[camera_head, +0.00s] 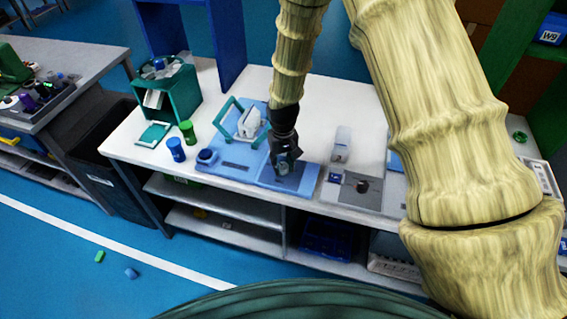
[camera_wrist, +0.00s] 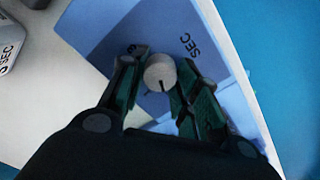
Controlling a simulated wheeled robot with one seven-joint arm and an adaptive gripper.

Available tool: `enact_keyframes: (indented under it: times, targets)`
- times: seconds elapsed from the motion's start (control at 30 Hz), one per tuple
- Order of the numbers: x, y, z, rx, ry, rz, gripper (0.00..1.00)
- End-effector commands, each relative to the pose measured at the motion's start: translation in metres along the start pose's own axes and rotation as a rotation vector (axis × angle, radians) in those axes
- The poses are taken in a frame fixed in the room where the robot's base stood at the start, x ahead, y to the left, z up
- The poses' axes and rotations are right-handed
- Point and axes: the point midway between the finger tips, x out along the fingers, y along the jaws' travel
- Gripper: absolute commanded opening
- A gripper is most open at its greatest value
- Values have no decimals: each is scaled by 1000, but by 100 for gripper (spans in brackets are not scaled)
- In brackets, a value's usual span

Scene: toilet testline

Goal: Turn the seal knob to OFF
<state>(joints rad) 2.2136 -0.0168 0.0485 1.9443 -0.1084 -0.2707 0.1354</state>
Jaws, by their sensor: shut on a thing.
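A round pale grey knob (camera_wrist: 160,72) with a short dark pointer line stands on a dark blue panel (camera_wrist: 110,28). The pointer line points toward the bottom of the wrist view. Lettering reading "SEC" is printed beside the knob; another mark on its left is partly hidden. My gripper (camera_wrist: 157,78) is shut on this knob, one finger on each side. In the head view my gripper (camera_head: 286,162) reaches down to the blue panel (camera_head: 305,183) at the table's front edge, and hides the knob there. I cannot read an OFF mark.
Left of the panel are a blue base with a teal frame (camera_head: 228,106), a green cup (camera_head: 188,132) and a blue cup (camera_head: 176,149). To the right stand a clear container (camera_head: 341,143) and a grey plate with a dark knob (camera_head: 362,186). The white table (camera_head: 315,95) is clear behind.

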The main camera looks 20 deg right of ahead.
Motion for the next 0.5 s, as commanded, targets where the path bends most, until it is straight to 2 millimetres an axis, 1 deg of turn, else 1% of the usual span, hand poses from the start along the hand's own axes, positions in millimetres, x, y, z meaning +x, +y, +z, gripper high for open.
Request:
enact_keyframes:
  times: [0.23,0.5]
  targets:
    - [0,0,0,-129,0,0,8]
    - [0,1,0,-188,0,0,8]
